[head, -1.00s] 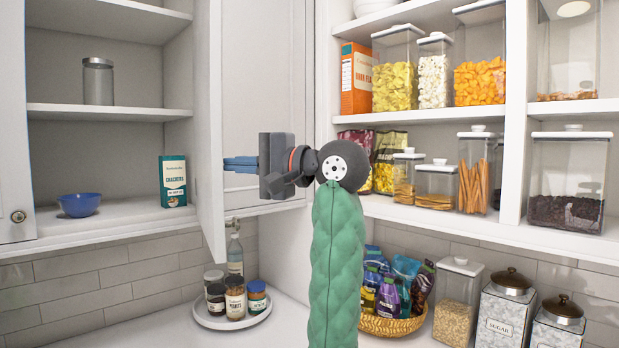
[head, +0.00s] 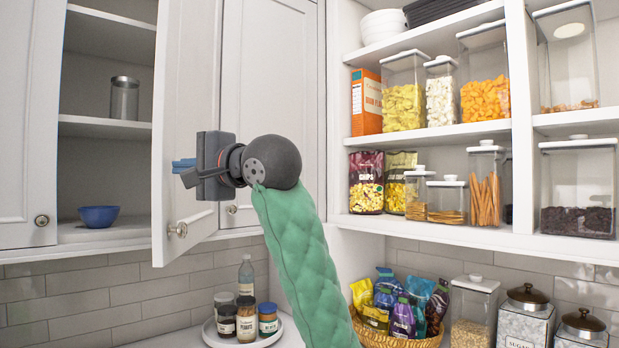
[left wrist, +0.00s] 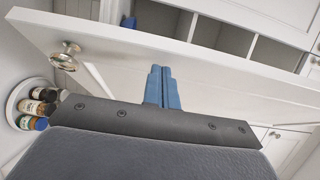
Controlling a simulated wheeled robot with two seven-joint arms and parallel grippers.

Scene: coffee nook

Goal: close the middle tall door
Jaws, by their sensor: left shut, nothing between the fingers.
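The middle tall door (head: 186,70) is a white panel standing partly open, its free edge toward the left and its round knob (head: 177,229) low near that edge. An open gap shows left of it, with shelves inside. My left gripper (head: 183,165) is on the outer face side of the door, shut and empty, its blue fingers pointing left toward the panel above the knob. In the left wrist view, the shut fingers (left wrist: 162,86) reach the door face (left wrist: 215,75); whether they touch I cannot tell. The knob (left wrist: 66,55) shows left of them. My right gripper is out of view.
Inside the cabinet are a glass jar (head: 125,97) and a blue bowl (head: 99,216). A closed left door (head: 28,120) is beside the opening. Jars on a round tray (head: 270,338) stand on the counter below. Shelves with food containers (head: 403,90) are at right.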

